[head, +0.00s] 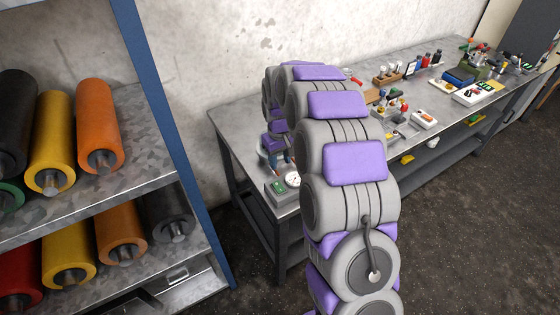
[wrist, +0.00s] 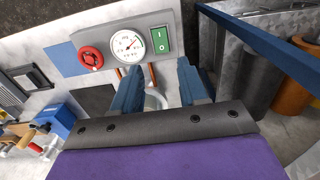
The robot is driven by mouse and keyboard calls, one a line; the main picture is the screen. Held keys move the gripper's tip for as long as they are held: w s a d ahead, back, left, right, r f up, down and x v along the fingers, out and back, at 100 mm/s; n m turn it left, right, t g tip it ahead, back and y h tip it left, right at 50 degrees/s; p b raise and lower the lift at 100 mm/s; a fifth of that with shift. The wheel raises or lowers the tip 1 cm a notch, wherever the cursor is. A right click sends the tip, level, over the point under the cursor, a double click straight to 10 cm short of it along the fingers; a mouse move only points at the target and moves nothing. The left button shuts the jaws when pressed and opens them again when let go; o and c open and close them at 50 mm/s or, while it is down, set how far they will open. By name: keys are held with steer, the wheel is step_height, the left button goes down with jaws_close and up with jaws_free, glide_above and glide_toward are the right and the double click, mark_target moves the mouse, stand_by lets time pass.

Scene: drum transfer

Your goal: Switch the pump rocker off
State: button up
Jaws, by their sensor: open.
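The pump rocker (wrist: 160,42) is a green switch marked I above O, at the right end of a grey control box (wrist: 68,62). Which side is pressed in cannot be made out. It also shows small in the head view (head: 277,187) as a green patch on the box at the bench's near left end. My gripper (wrist: 158,68) is open and empty, its two blue fingers apart. In the wrist view the fingertips lie just below the box, under the gauge and rocker, and I see no contact with the rocker. In the head view my arm hides much of this area.
A white dial gauge (wrist: 129,46) sits left of the rocker, and a red round button (wrist: 91,58) further left. The metal bench (head: 236,118) carries several tools to the right. A blue-framed rack (head: 170,130) with coloured rolls stands at the left.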

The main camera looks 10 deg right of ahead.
step_height(320, 180, up, 6)
steer(key=p, duration=0.2)
steer(key=shift+d, duration=0.15)
stand_by(0.4)
steer(key=shift+s, duration=0.1)
steer(key=shift+r, duration=0.1)
stand_by(0.4)
step_height(320, 180, up, 17)
steer(key=p, duration=0.1)
steer(key=shift+p, duration=0.4)
